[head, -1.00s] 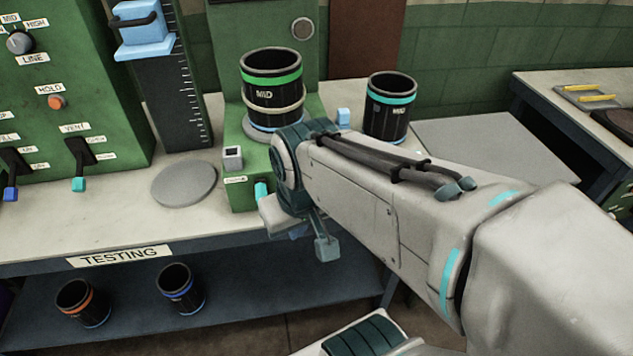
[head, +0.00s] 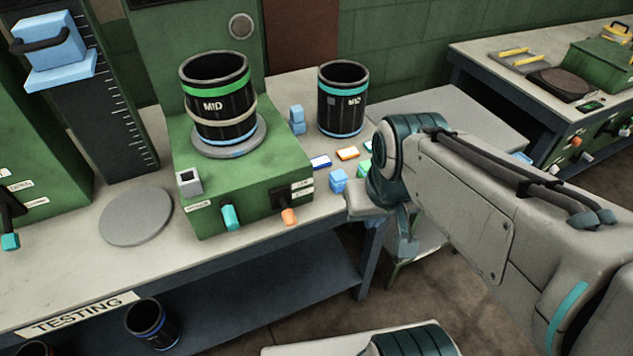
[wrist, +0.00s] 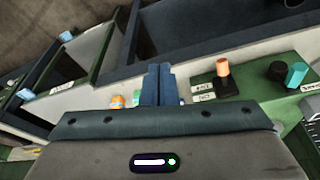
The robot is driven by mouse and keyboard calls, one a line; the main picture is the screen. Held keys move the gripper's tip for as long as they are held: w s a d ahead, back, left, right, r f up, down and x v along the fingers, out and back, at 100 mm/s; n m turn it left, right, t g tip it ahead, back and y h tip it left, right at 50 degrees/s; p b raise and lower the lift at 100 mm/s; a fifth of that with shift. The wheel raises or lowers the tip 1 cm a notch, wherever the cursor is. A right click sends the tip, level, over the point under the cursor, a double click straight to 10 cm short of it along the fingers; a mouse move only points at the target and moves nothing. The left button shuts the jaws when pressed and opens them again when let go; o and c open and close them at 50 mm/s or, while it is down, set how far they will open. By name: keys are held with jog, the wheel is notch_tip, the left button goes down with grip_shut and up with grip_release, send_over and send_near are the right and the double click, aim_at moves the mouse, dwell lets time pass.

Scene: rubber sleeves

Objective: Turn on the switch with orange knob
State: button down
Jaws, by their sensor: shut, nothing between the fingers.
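The switch with the orange knob (head: 289,216) is on the front of a green box (head: 215,210), near its right corner. In the head view its lever points down and outward from a dark plate, beside small labels. The orange knob also shows in the wrist view (wrist: 222,67), right of my fingers. My gripper (wrist: 159,70) is shut and empty, with its fingertips apart from the knob. In the head view my arm's end is right of the green box, and my fingertips cannot be made out there.
A teal knob (head: 230,217) is left of the orange one on the same box. A black barrel with a green band (head: 217,98) stands on the box. A blue-banded barrel (head: 342,97), small blue blocks (head: 338,180) and cards are on the table to the right. Open floor lies in front.

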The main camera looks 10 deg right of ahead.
jog(key=shift+a, duration=0.1)
jog(key=shift+f, duration=0.1)
jog(key=m+g+y+b, duration=0.3)
jog(key=m+y+b, duration=0.3)
jog(key=m+y, duration=0.5)
send_near(286, 210)
jog(key=d+f+m+h, duration=0.1)
jog(key=d+m+h, duration=0.1)
jog(key=d, duration=0.1)
jog(key=shift+a+f, duration=0.1)
jog(key=shift+a, duration=0.05)
jog(key=shift+s, duration=0.1)
jog(key=x, duration=1)
jog(key=shift+w+a, duration=0.15)
jog(key=shift+w, duration=0.05)
